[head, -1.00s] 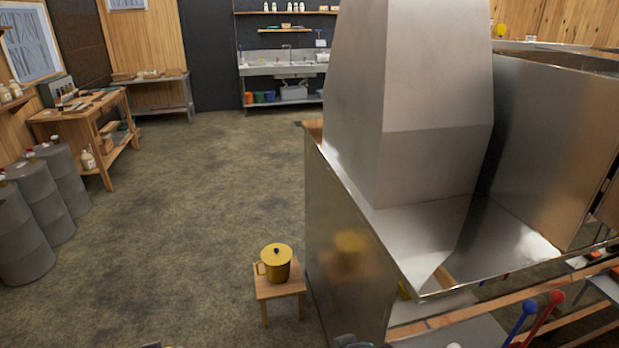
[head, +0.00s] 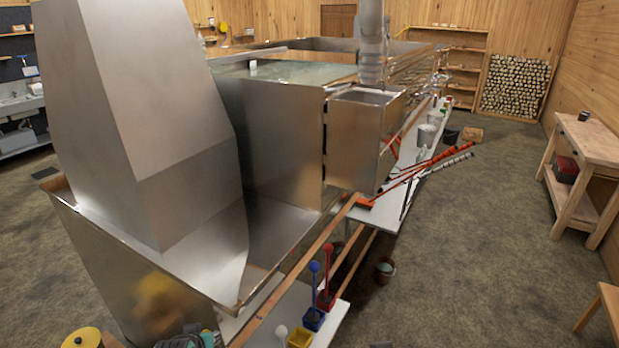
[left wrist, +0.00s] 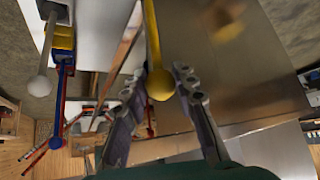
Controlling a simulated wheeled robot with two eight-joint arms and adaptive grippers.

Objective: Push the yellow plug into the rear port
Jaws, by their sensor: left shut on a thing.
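The yellow plug (left wrist: 153,40), a rod with a round knob, stands between the fingers of my left gripper (left wrist: 160,76) in the left wrist view. The fingers are shut on it near its knob; its far end runs out of the top of the picture. In the head view only a grey bit of my left gripper (head: 190,341) shows at the bottom edge, and the yellow plug is not visible there. I cannot make out the rear port. My right gripper is not in view.
A blue-knobbed rod (head: 314,285), a red-knobbed rod (head: 328,270) and a white knob (head: 281,331) stand by the low white shelf (head: 262,333), near a small yellow box (head: 300,338). The metal evaporator (head: 270,140) fills the middle. Floor at right is mostly clear.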

